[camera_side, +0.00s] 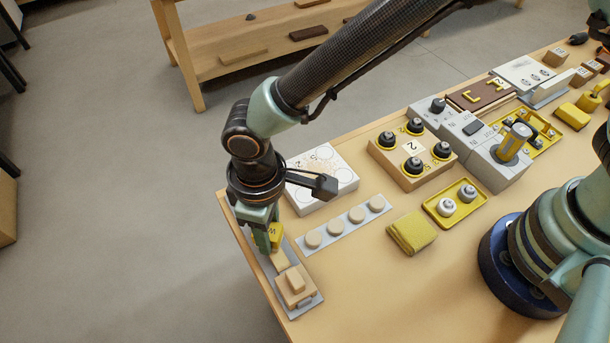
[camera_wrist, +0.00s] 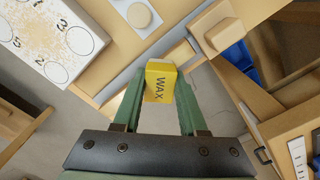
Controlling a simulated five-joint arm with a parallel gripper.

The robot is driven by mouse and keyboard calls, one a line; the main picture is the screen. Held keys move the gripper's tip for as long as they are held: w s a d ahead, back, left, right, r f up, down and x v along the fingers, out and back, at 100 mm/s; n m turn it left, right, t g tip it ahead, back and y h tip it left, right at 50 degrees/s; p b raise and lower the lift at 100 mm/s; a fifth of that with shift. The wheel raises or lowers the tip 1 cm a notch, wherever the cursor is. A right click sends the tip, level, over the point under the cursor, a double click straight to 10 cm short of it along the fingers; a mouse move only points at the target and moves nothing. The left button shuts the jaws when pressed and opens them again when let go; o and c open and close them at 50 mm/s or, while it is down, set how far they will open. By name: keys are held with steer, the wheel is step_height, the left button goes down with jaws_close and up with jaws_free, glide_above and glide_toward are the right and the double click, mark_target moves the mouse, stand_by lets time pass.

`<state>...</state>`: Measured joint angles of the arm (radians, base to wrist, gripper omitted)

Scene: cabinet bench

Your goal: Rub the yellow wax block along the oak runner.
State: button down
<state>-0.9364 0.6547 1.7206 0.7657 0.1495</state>
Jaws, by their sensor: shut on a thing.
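The yellow wax block (camera_side: 276,234), with dark lettering, is held between my gripper's green fingers (camera_side: 268,240) at the near left of the bench. In the wrist view the wax block (camera_wrist: 160,80) reads WAX and sits between my fingertips (camera_wrist: 158,96). The oak runner (camera_side: 280,262) appears as a pale wooden strip on a grey plate, just below the wax and partly hidden by my gripper. A stepped wooden block (camera_side: 295,285) stands at its near end, also in the wrist view (camera_wrist: 222,36). I cannot tell whether the wax touches the runner.
A grey strip with several round tan pads (camera_side: 345,225) lies right of my gripper. Behind it is a white numbered board (camera_side: 322,178). A yellow cloth or sponge (camera_side: 411,232) and a yellow tray (camera_side: 455,204) lie further right. The bench edge is close on the left.

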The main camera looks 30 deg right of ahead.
steer(key=shift+w+d+f, duration=0.1)
steer(key=shift+w+f, duration=0.05)
steer(key=shift+w, duration=1.55)
steer(key=shift+w+f, duration=0.15)
steer(key=shift+w, duration=1.55)
steer(key=shift+w+r, duration=0.15)
steer(key=shift+w, duration=1.5)
steer(key=shift+w+r, duration=0.1)
steer(key=shift+w, duration=1.55)
steer(key=shift+r, duration=0.15)
steer(key=shift+r, duration=2.9)
step_height(320, 180, up, 3)
